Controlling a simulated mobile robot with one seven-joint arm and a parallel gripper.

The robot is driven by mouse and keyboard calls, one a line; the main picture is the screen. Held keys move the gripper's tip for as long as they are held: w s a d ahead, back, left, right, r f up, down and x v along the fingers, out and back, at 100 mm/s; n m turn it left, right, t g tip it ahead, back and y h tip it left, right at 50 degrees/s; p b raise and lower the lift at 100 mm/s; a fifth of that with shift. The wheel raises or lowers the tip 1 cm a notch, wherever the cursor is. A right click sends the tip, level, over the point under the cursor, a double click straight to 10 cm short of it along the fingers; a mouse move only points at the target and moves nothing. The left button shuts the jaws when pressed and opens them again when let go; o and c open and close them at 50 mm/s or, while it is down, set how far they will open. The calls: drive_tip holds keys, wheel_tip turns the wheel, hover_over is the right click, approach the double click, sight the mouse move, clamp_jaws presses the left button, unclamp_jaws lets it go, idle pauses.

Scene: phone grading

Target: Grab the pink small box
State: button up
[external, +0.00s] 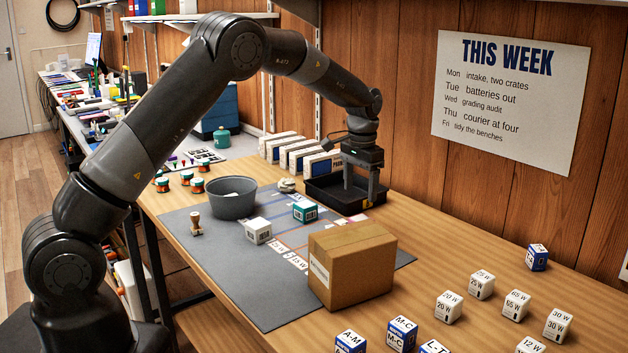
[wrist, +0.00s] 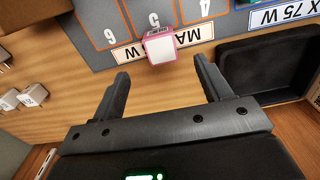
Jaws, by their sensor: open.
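The pink small box (wrist: 160,45), with a white face, is in the wrist view at the edge of the grey mat. It partly covers a "MA..." label strip there. My gripper (wrist: 162,72) is open and empty, and the box lies beyond its fingertips, roughly between their lines and apart from them. In the external view my gripper (external: 360,192) points down by the black tray at the back of the table. I cannot clearly make out the pink box in that view.
A black tray (wrist: 264,72) lies right of the box. In the external view a cardboard box (external: 350,265) stands on the mat (external: 270,305), with a grey bowl (external: 233,198), a white cube (external: 258,231) and a teal cube (external: 305,212). Several small boxes stand at the front right.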

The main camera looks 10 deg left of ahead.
wheel_tip(320, 180, down, 6)
drive_tip(key=shift+d, duration=0.1)
drive_tip(key=f, duration=0.5)
drive_tip(key=shift+w+d, duration=0.25)
drive_tip(key=shift+w, duration=0.1)
drive_tip(key=shift+c, duration=0.3)
drive_tip(key=shift+r, duration=0.1)
drive_tip(key=c, duration=1)
